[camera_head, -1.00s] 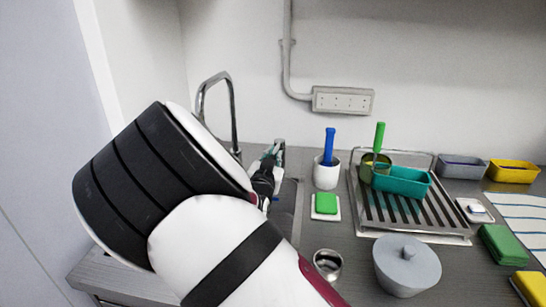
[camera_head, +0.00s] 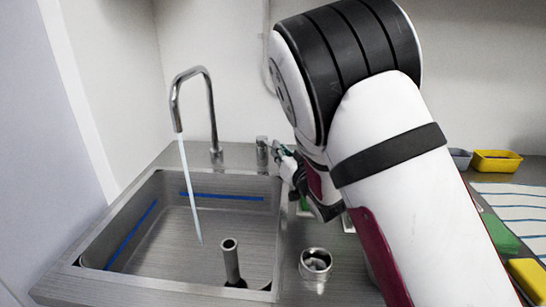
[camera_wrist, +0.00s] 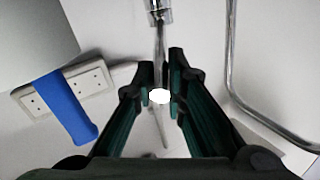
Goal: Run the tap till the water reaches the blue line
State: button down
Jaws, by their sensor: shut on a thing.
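The tap (camera_head: 209,105) has a tall curved spout at the sink's back edge. A thin stream of water (camera_head: 189,190) runs from it into the steel sink (camera_head: 150,245). The blue line (camera_head: 222,197) is on the sink's back wall and continues along its left wall. It shows clear of any water; the water level is hard to tell. A grey standpipe (camera_head: 231,262) stands on the sink floor. My gripper (camera_head: 280,154) is beside the tap's valve post (camera_head: 262,152). In the wrist view my gripper (camera_wrist: 164,88) is shut on the thin metal lever (camera_wrist: 160,48).
A small metal cup (camera_head: 315,263) stands right of the sink. Yellow (camera_head: 496,161) and grey (camera_head: 460,157) tubs, a striped cloth (camera_head: 515,207) and sponges (camera_head: 528,279) are at the right. My arm hides the middle of the counter. A wall socket strip (camera_wrist: 62,92) shows in the wrist view.

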jog(key=shift+w+d+r+n+g+y+b, duration=0.1)
jog(key=shift+w+d+n+g+y+b, duration=0.45)
jog(key=shift+d+y, duration=0.2)
jog(key=shift+s+y, duration=0.1)
jog(key=shift+y, duration=0.15)
jog(key=c, duration=1.6)
grip_release()
jog(key=v, duration=0.7)
jog(key=shift+s, duration=0.25)
